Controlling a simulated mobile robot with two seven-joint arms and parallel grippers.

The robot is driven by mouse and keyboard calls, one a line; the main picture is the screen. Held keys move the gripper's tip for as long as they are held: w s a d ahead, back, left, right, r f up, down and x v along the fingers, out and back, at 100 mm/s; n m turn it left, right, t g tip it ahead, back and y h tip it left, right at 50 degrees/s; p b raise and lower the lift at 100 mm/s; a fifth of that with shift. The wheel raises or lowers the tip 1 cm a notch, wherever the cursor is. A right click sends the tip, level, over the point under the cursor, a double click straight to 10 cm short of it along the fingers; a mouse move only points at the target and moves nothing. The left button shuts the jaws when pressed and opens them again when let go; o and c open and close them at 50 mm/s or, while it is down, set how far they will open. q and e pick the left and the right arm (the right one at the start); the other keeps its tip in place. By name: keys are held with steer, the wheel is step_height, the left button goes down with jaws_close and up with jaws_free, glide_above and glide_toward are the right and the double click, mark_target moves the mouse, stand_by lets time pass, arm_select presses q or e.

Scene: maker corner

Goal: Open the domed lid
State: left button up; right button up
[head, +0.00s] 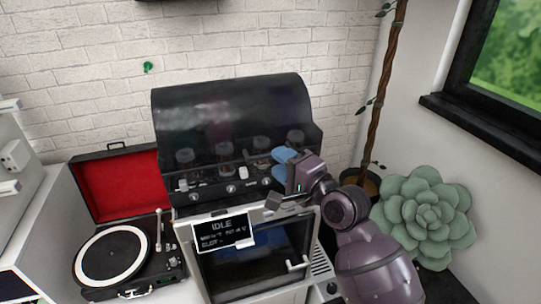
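The domed lid (228,112) is a dark, glossy, partly see-through hood on top of a machine with a front window. It looks down over several jar-like shapes that show dimly through it. The gripper hides part of the lid's lower right edge. My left gripper is out of view.
A small screen (222,232) reading "IDLE" is on the machine's front, above a dark window (240,268). A record player (110,257) with an open red-lined case stands at left. A succulent (428,215) and a potted trunk (378,95) stand at right. A brick wall is behind.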

steer(key=shift+x, duration=2)
jaws_close()
